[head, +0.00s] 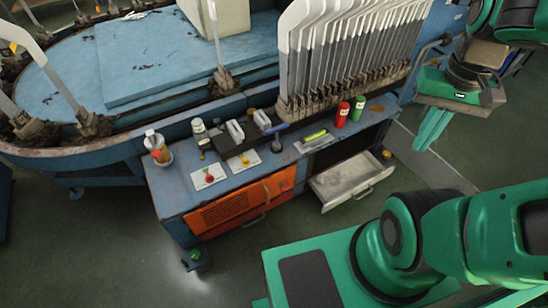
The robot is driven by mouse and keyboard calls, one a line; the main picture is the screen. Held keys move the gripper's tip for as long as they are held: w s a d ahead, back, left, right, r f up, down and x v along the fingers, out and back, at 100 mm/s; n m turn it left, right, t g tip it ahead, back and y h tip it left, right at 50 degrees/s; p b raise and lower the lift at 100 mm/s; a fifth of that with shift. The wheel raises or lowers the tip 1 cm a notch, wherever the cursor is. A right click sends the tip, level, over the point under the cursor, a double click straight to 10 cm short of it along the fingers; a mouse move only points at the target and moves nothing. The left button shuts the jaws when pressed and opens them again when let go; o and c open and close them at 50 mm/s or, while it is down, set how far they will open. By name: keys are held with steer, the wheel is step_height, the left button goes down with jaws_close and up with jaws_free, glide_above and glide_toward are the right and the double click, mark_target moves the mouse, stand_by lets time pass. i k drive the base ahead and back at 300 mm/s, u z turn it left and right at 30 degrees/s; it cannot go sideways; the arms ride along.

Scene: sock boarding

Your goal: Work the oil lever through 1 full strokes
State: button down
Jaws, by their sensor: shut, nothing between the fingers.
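My gripper (422,143) shows at the upper right, pointing down and left. Its pale green fingers are together with nothing between them. It appears over the floor just right of the blue bench (172,196), apart from the things on it. I cannot pick out the oil lever with certainty. A curved grey bar (432,44) stands at the machine's right end behind my gripper, but I cannot tell whether it is the lever.
Tall grey boards (330,55) stand in a row behind the bench. A red can (342,115) and a green can (358,109) stand at its right. An open drawer (347,183) juts out in front. An orange vented panel (230,207) is left of it.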

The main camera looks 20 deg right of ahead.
mark_target(156, 154)
steer(key=u, duration=0.6)
steer(key=i, duration=0.55)
steer(key=u, duration=1.05)
